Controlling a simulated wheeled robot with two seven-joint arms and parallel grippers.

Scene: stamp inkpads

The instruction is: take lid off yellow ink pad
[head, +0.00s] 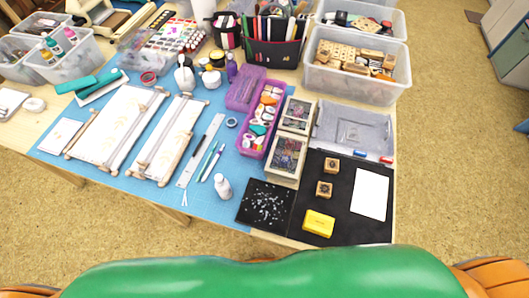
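The yellow ink pad (319,223) is a small yellow box lying on the black mat (345,225) near the front edge of the table, right of the middle. Its top looks yellow all over, and I cannot make out the seam of a lid. No gripper is near it. Neither of my grippers shows in the head view, so I cannot see what they hold.
Two wooden stamps (324,189) and a white card (369,194) share the black mat. A dark speckled sheet (265,206) lies left of it. Behind are a clear tray (352,130), a purple case (262,119) and a bin of wooden blocks (356,79).

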